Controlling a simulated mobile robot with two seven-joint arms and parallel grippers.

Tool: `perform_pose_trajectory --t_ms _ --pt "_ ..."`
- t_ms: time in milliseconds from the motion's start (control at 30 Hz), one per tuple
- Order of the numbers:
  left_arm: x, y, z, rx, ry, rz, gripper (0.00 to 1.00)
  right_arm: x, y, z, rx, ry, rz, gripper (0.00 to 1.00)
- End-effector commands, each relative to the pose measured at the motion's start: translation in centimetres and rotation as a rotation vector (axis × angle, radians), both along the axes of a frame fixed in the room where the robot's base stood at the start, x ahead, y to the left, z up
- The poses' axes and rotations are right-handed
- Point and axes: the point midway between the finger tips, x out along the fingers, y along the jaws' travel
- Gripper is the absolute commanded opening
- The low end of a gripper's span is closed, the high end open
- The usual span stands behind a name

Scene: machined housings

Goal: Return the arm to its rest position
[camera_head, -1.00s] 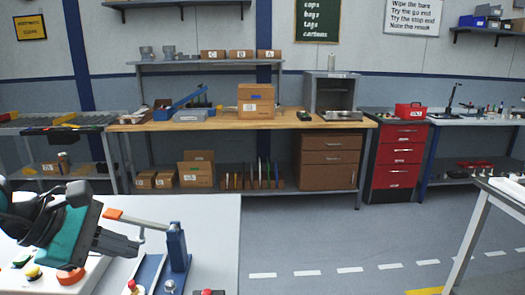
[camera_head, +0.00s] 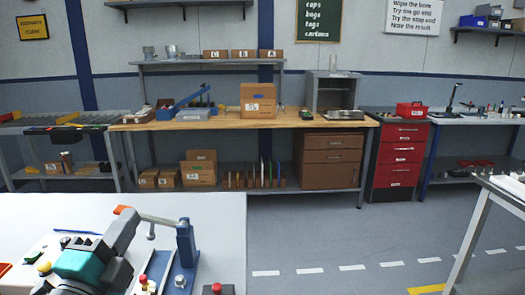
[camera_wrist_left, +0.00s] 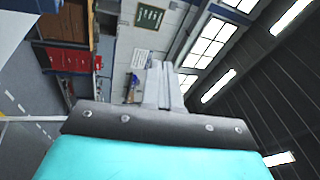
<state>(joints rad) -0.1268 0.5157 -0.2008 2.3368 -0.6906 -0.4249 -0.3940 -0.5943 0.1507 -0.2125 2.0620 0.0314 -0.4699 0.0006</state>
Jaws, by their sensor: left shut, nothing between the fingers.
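My left gripper (camera_head: 127,220) is low at the left in the head view, its teal housing (camera_head: 85,264) over the white table. Its grey fingers point up and away, shut and empty. In the left wrist view the closed fingers (camera_wrist_left: 164,85) rise above the teal housing with nothing between them. In the head view the fingertips overlap the orange-ended lever (camera_head: 160,220) of the blue clamp (camera_head: 186,245); I cannot tell whether they touch. My right gripper is in neither view.
The white table (camera_head: 215,230) carries the blue clamp, a red-topped knob (camera_head: 143,284) and another red button (camera_head: 217,289). A wooden workbench (camera_head: 225,123) with boxes stands across the room. The grey floor (camera_head: 330,235) to the right is clear.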

Motion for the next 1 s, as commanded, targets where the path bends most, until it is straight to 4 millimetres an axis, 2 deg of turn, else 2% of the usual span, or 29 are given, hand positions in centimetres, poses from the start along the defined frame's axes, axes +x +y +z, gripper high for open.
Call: perform_pose_trajectory --t_ms 33,100,200,300,400,600,800,833,1000 --pt "-0.4 1.2 -2.7 -0.144 0.121 0.058 0.00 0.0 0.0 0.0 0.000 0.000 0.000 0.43" --pt "-1.3 2.6 -6.7 -0.330 0.291 0.144 0.00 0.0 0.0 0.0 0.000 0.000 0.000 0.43" --pt "-3.9 3.6 -12.6 -0.574 0.537 0.270 0.00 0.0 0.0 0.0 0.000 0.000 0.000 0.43" --pt "-7.1 3.5 -17.4 -0.760 0.746 0.382 0.00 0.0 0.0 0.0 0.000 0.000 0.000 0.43" --pt "-10.3 2.9 -20.7 -0.887 0.913 0.472 0.00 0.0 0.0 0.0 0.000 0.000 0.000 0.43" --pt "-16.0 1.1 -24.8 -1.060 1.176 0.620 0.00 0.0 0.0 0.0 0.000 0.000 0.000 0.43" --pt "-21.5 -1.0 -27.0 -1.181 1.404 0.746 0.00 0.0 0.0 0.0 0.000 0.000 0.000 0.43" --pt "-21.7 -1.1 -27.4 -1.190 1.413 0.749 0.00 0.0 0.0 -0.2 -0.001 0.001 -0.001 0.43" --pt "-19.6 -1.4 -29.4 -1.205 1.345 0.673 0.00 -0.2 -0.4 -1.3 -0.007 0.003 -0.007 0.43"
